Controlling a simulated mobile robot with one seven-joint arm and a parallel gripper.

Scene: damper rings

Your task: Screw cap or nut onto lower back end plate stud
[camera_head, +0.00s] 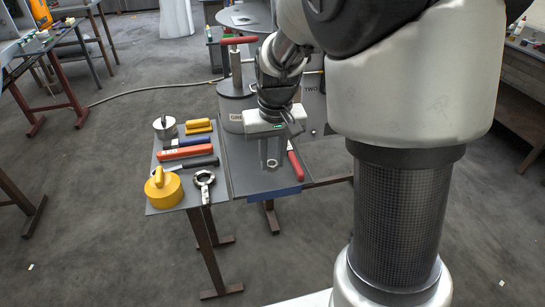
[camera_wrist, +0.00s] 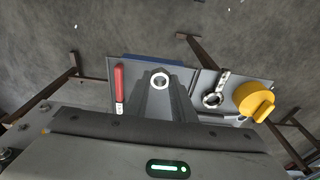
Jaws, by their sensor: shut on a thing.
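A small pale ring-shaped nut (camera_wrist: 160,80) sits between the fingertips of my gripper (camera_wrist: 160,85) in the wrist view. My gripper (camera_head: 270,160) is shut on it, pointing down above the front of the grey table. In the head view the nut is too small to make out clearly. A grey plate marked TWO (camera_head: 313,104) stands behind and to the right of my gripper, partly hidden by my arm. A small light spot low on this plate may be a stud, but I cannot tell. The nut is apart from the plate.
A red-handled tool (camera_head: 293,162) lies right of my gripper. The left side table holds a yellow round tool (camera_head: 163,188), a ring clamp (camera_head: 204,180), a red tool (camera_head: 185,152) and other items. A post with a red handle (camera_head: 238,62) stands behind on a dark disc.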

